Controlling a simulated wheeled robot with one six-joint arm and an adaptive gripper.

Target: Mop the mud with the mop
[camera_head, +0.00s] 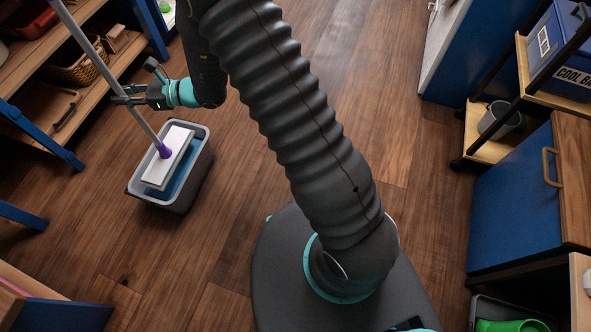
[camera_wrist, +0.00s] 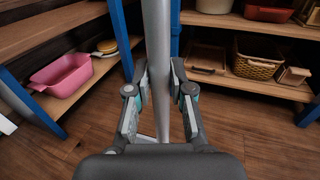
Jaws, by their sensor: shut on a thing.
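The mop has a long grey handle (camera_head: 108,72), a purple joint (camera_head: 164,151) and a flat white head (camera_head: 168,158). My gripper (camera_head: 122,97) is shut on the handle, well above the head. In the wrist view the handle (camera_wrist: 162,45) runs upright between my gripper's fingers (camera_wrist: 160,88). The head is at the opening of a grey bucket (camera_head: 189,199) with blue water (camera_head: 186,178) in it. I cannot tell whether the head touches the water. I can make out no mud on the visible floor; part of it is hidden behind my arm.
Wooden shelves with blue posts (camera_head: 45,137) stand close on the left, holding a basket (camera_head: 80,68) and a pink tub (camera_wrist: 62,76). A blue cabinet (camera_head: 515,205) and a cart with a cooler box (camera_head: 562,50) line the right. The middle wooden floor (camera_head: 345,70) is clear.

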